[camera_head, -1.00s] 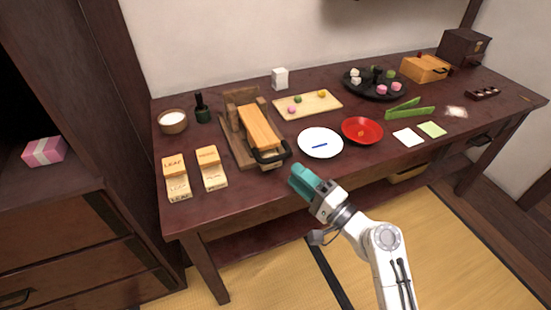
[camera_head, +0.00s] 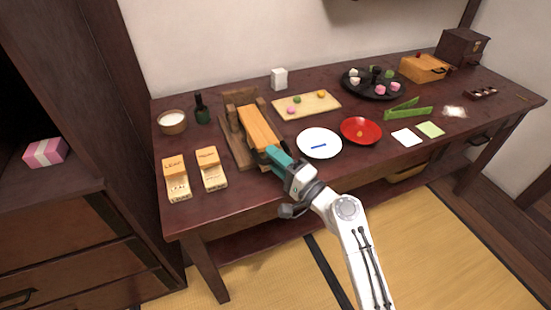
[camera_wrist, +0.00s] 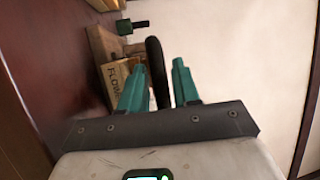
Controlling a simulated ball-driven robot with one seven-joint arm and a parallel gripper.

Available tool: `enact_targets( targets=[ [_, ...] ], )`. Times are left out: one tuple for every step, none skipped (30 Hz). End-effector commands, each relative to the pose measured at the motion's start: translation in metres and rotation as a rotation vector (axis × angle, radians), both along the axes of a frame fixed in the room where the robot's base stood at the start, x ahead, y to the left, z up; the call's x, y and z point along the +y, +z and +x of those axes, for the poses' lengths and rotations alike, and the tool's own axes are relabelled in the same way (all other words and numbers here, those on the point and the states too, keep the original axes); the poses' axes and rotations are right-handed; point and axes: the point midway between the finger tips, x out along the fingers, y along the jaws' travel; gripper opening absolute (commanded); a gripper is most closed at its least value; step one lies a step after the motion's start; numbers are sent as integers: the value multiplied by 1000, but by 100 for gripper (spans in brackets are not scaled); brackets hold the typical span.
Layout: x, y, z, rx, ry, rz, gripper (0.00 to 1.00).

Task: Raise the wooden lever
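The wooden lever (camera_head: 258,128) is an orange-brown bar in a darker wooden press frame (camera_head: 234,147) on the table. It lies low, sloping toward the table's front edge, with a black handle at its near end. My teal gripper (camera_head: 275,156) is at this handle and hides much of it in the head view. In the wrist view, the two fingers (camera_wrist: 158,82) are spread apart, with the black handle (camera_wrist: 156,68) showing between them. A gap shows on the right finger's side; whether the left finger touches the handle is unclear.
Labelled wooden blocks (camera_head: 210,168) stand left of the press. A white plate (camera_head: 320,143) and a red plate (camera_head: 361,131) lie to its right. A dark bottle (camera_head: 202,112) and a bowl (camera_head: 173,122) are behind left. Above the lever is open space.

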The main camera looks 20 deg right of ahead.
Motion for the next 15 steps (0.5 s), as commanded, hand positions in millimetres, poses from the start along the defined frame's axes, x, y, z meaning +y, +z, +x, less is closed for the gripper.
enact_targets(
  targets=[
    [0,0,0,0,0,0,26],
    [0,0,0,0,0,0,23],
    [0,0,0,0,0,0,19],
    [0,0,0,0,0,0,16],
    [0,0,0,0,0,0,14],
    [0,0,0,0,0,0,10],
    [0,0,0,0,0,0,7],
    [0,0,0,0,0,0,4],
    [0,0,0,0,0,0,0],
    [0,0,0,0,0,0,0],
    [0,0,0,0,0,0,0],
    [0,0,0,0,0,0,0],
    [0,0,0,0,0,0,0],
    [0,0,0,1,0,0,0],
    [0,0,0,1,0,0,0]
  ],
)
